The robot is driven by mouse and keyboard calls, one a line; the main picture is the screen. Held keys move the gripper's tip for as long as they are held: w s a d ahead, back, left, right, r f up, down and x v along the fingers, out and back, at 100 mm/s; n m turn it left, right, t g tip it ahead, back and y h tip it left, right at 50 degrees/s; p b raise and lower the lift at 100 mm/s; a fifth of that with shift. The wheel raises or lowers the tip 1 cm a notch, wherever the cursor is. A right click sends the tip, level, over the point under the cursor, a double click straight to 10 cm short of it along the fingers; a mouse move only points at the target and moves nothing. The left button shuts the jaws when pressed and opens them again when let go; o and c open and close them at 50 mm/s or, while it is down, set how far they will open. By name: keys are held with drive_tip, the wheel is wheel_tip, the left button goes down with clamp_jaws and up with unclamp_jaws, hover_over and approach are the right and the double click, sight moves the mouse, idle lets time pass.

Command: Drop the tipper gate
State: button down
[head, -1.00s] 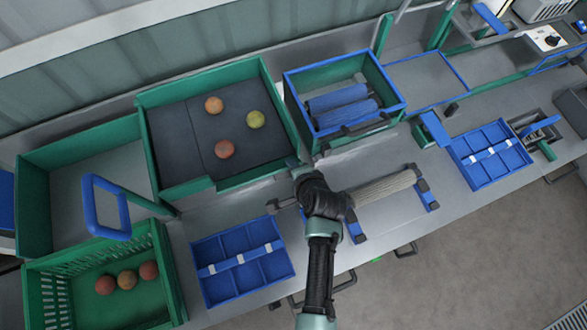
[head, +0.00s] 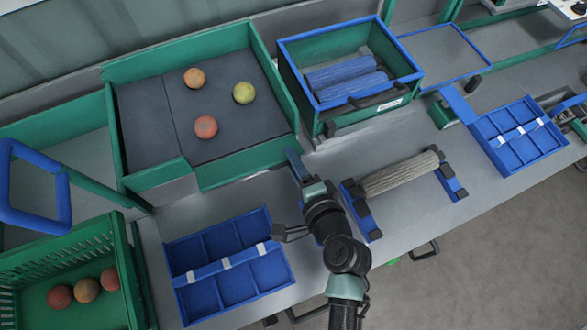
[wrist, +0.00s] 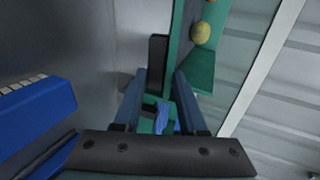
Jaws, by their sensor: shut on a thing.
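The tipper is a green-walled tray (head: 108,125) with a dark mat. Two orange-red tomatoes and one yellow-green one lie on the mat. Its gate is the green front panel (head: 243,164), still upright, and no tomato touches it. My gripper (head: 292,162) is at the gate's right end, by the tray's front right corner. In the wrist view my two fingers (wrist: 160,82) point along a green wall edge (wrist: 177,32), with a dark upright piece (wrist: 157,52) beside it. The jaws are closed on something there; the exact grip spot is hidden.
A blue divided tray (head: 227,262) lies in front of the tipper. A roller on blue brackets (head: 400,176) is right of my arm. A green, blue-rimmed bin (head: 300,75) stands behind. A green crate (head: 30,262) with tomatoes is at left.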

drive_tip(key=shift+f+t+b, duration=0.3)
drive_tip(key=shift+f+b, duration=0.35)
drive_tip(key=shift+b, duration=0.4)
drive_tip(key=shift+r+b, duration=0.15)
drive_tip(key=shift+b, duration=0.9)
drive_tip(key=c, duration=0.7)
unclamp_jaws()
drive_tip(key=v, duration=0.3)
drive_tip(key=b+v, duration=0.1)
drive_tip(key=v, duration=0.3)
drive_tip(key=b+v, duration=0.1)
drive_tip(key=v, duration=0.3)
drive_tip(key=shift+s+d+f, duration=0.25)
drive_tip(key=shift+s+f, duration=0.1)
drive_tip(key=shift+s+d+r+b, duration=0.15)
drive_tip(key=shift+s+r+b, duration=0.2)
drive_tip(key=shift+s, duration=0.25)
